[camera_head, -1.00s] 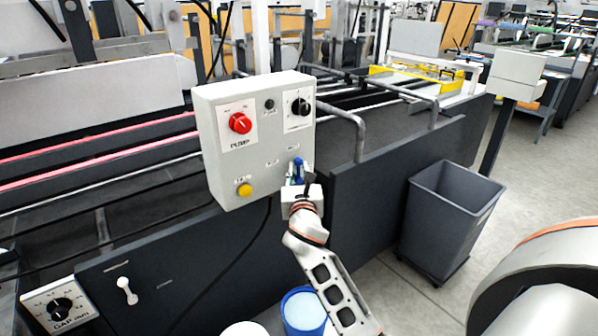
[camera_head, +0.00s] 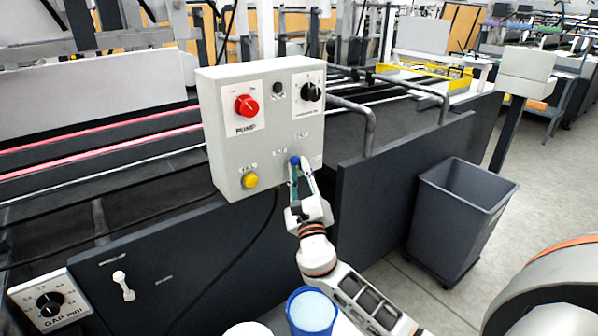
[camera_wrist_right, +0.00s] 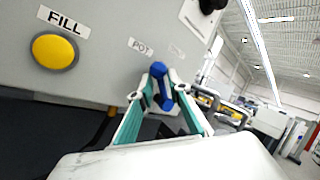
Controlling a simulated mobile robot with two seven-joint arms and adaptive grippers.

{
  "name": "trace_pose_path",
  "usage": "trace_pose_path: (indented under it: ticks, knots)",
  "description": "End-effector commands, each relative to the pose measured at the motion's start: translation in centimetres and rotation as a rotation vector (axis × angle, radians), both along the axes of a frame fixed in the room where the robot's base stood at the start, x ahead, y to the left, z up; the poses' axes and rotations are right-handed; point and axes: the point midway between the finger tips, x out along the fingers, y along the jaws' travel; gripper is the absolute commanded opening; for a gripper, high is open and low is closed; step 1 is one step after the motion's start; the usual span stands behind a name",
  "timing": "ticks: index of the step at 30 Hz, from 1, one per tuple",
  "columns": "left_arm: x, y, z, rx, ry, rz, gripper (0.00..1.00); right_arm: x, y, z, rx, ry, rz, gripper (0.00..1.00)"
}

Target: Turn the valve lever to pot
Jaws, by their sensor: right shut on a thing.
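The valve lever (camera_head: 295,161) is a small blue handle low on the front of the pale control box (camera_head: 225,125). In the right wrist view the lever (camera_wrist_right: 158,70) stands between my fingertips, its rounded end just below and right of the POT label (camera_wrist_right: 140,46). My right gripper (camera_head: 298,172) reaches up from below and is shut on the lever; its teal finger pads show on both sides in the right wrist view (camera_wrist_right: 164,97). The lever's lower part is partly hidden by the fingers. My left gripper is not in view.
A yellow FILL button (camera_head: 250,180) sits left of the lever. A red pump knob (camera_head: 246,105) and a black dial (camera_head: 311,92) are above it. A bent grey rail (camera_head: 368,130) stands to the right. A blue bucket (camera_head: 311,312) and a grey bin (camera_head: 455,215) stand below.

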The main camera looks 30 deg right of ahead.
Motion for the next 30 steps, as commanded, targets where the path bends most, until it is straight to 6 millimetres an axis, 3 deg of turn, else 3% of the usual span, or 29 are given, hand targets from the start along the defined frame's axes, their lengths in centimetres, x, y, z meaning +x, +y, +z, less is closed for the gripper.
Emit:
trace_pose_path:
  ticks: [9, 20, 21, 22, 30]
  knots:
    - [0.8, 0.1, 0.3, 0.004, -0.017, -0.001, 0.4, 0.0, 0.2, -0.4, -0.059, -0.003, 0.002, 0.0]
    - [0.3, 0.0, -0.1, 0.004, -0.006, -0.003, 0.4, 0.0, 0.3, -0.4, -0.061, -0.003, 0.002, 0.0]
    - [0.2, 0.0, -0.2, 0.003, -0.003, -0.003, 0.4, 0.0, 0.3, -0.4, -0.061, -0.003, 0.002, 0.28]
    - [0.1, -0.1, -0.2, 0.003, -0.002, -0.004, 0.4, 0.0, 0.3, -0.4, -0.061, -0.003, 0.001, 0.34]
    - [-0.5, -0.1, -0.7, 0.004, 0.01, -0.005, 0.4, 0.0, 0.2, -0.3, -0.061, -0.004, 0.001, 0.34]
